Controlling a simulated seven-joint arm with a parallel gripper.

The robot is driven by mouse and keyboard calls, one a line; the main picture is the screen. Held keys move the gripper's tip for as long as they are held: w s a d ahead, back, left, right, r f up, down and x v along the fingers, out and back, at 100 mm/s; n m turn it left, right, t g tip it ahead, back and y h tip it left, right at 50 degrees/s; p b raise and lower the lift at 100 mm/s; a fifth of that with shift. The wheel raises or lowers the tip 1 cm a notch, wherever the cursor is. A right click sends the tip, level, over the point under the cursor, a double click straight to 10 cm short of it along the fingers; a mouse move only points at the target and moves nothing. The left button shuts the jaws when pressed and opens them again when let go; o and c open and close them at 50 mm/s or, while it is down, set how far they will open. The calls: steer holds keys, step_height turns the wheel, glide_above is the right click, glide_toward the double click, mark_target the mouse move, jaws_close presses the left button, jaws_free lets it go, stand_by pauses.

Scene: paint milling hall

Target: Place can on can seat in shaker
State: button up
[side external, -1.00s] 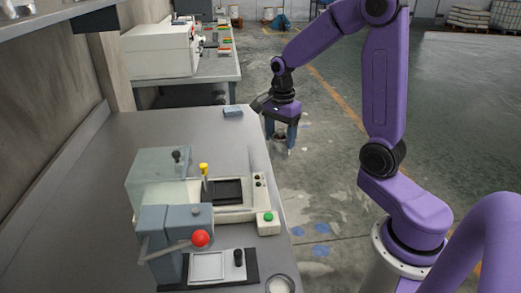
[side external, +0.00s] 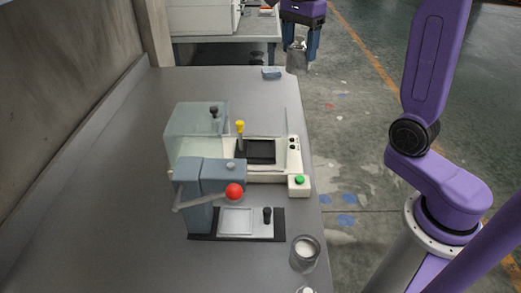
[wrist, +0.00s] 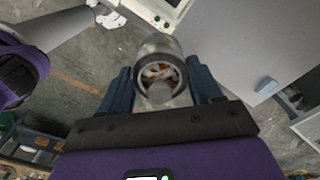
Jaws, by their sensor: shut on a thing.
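My gripper (side external: 299,54) has its blue fingers shut on a metal can (side external: 295,58). It holds the can high at the far end of the bench, over its right edge. In the wrist view the can (wrist: 160,72) sits between the fingers, its round end facing the camera; reddish and white patches show inside the rim. The shaker appears to be the cream machine (side external: 290,166) mid-bench, with a dark recessed seat (side external: 257,151), a clear raised cover (side external: 194,130), a yellow-topped lever (side external: 240,128) and a green button (side external: 299,180). The can is well apart from it.
A grey press (side external: 195,193) with a red ball handle (side external: 234,191) stands in front of the shaker. A glass jar (side external: 305,254) stands at the bench's near right edge. A small blue-grey block (side external: 271,73) lies at the far end. The bench's left side is clear.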

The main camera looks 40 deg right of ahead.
steer(key=w+a, duration=0.4)
steer(key=a, duration=0.5)
step_height(320, 180, down, 23)
steer(key=shift+w+f, duration=0.1)
steer(key=shift+f, duration=0.05)
stand_by(0.4)
steer(key=o, duration=0.9)
steer(key=shift+d+f, duration=0.1)
steer(key=shift+f, duration=0.05)
